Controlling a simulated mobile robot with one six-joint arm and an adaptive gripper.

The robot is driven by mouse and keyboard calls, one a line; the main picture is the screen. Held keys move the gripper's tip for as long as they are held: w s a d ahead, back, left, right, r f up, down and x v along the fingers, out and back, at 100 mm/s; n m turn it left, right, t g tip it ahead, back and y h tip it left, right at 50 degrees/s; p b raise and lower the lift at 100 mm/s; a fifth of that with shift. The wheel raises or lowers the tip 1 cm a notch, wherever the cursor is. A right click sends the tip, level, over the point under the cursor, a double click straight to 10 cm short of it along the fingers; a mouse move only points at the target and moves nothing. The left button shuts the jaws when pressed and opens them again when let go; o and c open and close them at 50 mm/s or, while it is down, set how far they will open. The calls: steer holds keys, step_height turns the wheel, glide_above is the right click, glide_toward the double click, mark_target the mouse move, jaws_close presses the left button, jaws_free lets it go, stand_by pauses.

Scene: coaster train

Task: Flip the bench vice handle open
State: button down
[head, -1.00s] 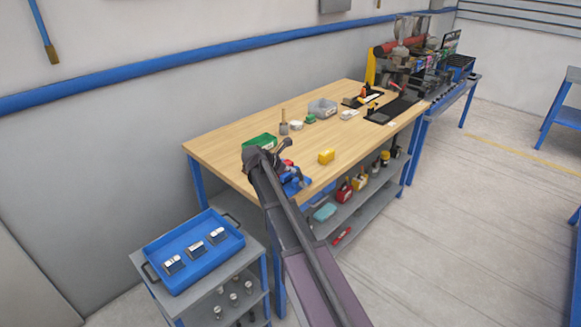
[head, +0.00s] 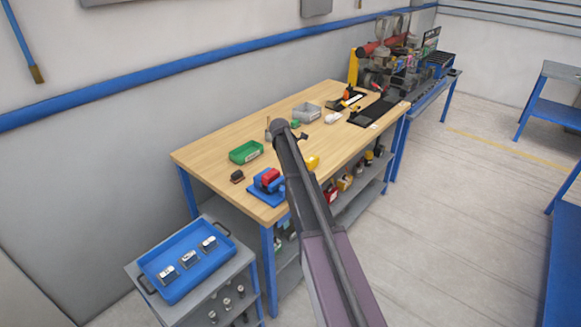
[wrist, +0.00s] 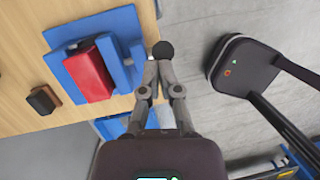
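The bench vice (head: 267,184), a blue body on a blue plate with a red block, sits at the near corner of the wooden table. In the wrist view the vice (wrist: 92,72) is at upper left. A dark round knob (wrist: 163,50), which looks like the end of its handle, is right of the body, past the table edge. My gripper (wrist: 160,70) has its fingertips close together just below this knob in the picture. I cannot tell whether they touch it. Nothing shows clearly between the fingers. In the head view my arm hides the gripper.
A small dark block (head: 237,176) and a green bin (head: 246,152) stand near the vice on the table. A trolley with a blue tray (head: 168,289) stands at lower left. The floor at right is open.

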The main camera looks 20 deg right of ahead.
steer(key=shift+w+d+f+b, duration=0.4)
steer(key=shift+w+d, duration=0.25)
steer(key=shift+d, duration=0.25)
steer(key=shift+w+d+f+b, duration=0.25)
steer(key=shift+w+d+f, duration=0.25)
steer(key=shift+d, duration=0.4)
steer(key=shift+w+r, duration=0.1)
steer(key=shift+r, duration=0.15)
steer(key=w+d+p+v, duration=0.1)
steer(key=p+v, duration=1.1)
steer(key=shift+r+p, duration=0.4)
steer(key=shift+r, duration=0.1)
